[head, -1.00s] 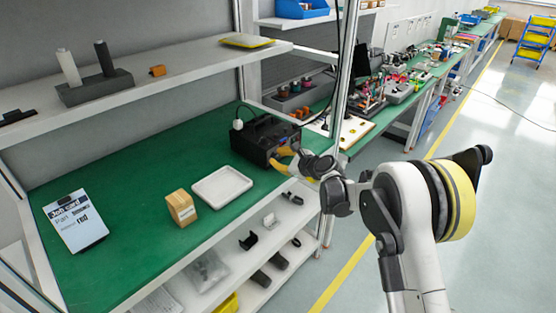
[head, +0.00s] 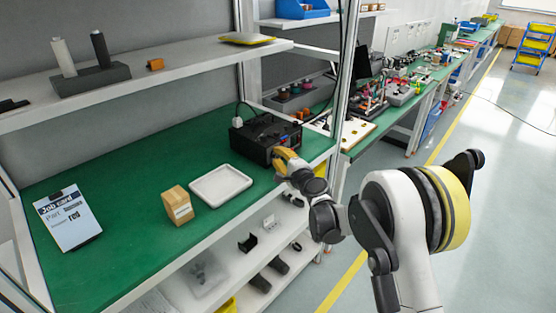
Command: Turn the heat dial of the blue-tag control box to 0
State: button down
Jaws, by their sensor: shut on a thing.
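A black control box (head: 254,137) stands at the back right of the green workbench. My gripper (head: 278,159), yellow and dark, reaches to the front face of the box from the right. Its fingers are shut at the box's front, on what appears to be the heat dial. The fingers and wrist hide the dial, its marks and its pointer.
A metal post (head: 339,85) rises at the bench's right end. A shelf (head: 190,59) hangs above.

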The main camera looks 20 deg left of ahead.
jog(key=shift+n, duration=0.4)
jog(key=shift+t, duration=0.4)
jog(key=c, duration=1.4)
grip_release()
jog(key=shift+c, duration=0.2)
jog(key=v, duration=1.2)
jog(key=shift+w, duration=0.15)
jog(key=shift+d, duration=0.15)
